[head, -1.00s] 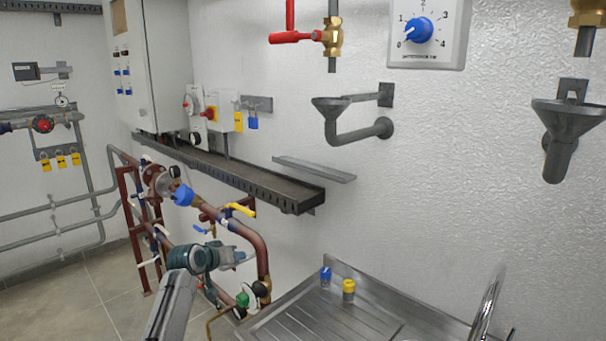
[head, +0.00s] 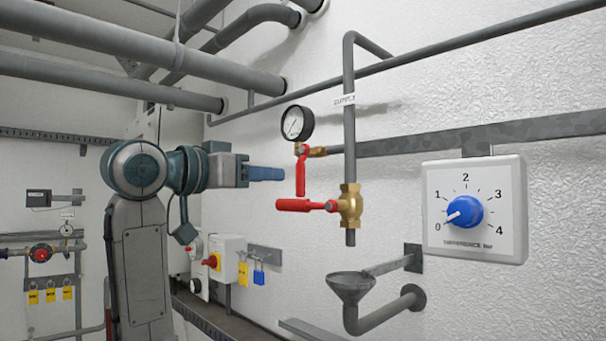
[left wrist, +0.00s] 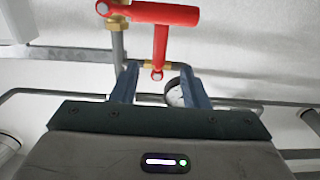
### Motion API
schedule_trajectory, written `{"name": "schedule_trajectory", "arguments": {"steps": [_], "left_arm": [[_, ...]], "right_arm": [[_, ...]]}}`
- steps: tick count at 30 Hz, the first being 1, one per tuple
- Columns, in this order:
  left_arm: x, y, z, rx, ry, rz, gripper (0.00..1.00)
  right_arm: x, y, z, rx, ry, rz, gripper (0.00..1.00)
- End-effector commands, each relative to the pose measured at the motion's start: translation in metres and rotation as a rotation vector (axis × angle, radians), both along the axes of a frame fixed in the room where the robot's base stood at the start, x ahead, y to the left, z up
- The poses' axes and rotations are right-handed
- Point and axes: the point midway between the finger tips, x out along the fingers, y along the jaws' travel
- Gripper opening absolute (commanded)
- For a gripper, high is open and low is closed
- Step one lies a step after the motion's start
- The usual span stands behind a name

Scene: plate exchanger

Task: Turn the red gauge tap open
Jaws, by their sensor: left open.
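The gauge tap (head: 301,172) has a red lever that hangs straight down from a small brass fitting below a round pressure gauge (head: 297,123). In the left wrist view the lever (left wrist: 160,45) and part of the gauge (left wrist: 174,94) show beyond the jaws. My left gripper (head: 283,174) is level with the lever, just left of it in the head view. Its fingers are apart, and in the left wrist view the gripper (left wrist: 158,70) has the lever's pivot end lined up between them. A gap shows between fingertips and lever; contact is not visible. My right gripper is out of view.
A second red handle (head: 306,205) on a brass valve (head: 350,204) lies horizontally just below the lever's end. A vertical grey pipe (head: 349,120), a funnel (head: 352,287) and a blue-knobbed dial (head: 464,211) are to the right. Thick pipes (head: 130,55) run overhead.

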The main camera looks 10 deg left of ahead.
Motion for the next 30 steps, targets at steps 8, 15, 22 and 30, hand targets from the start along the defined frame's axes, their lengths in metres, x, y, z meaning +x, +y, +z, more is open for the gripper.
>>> {"name": "schedule_trajectory", "arguments": {"steps": [8,15,22,30], "left_arm": [[0.046,-0.031,0.006,-0.003,0.004,-0.004,0.41],[0.072,-0.048,0.003,-0.003,0.003,-0.001,0.41],[0.078,-0.051,0.0,-0.001,0.001,0.001,0.41],[0.078,-0.051,0.0,-0.001,0.001,0.001,0.19]], "right_arm": [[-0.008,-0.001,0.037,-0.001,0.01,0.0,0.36],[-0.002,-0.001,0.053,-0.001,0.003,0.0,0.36],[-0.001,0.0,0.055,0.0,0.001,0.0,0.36],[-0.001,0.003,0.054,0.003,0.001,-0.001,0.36]]}}
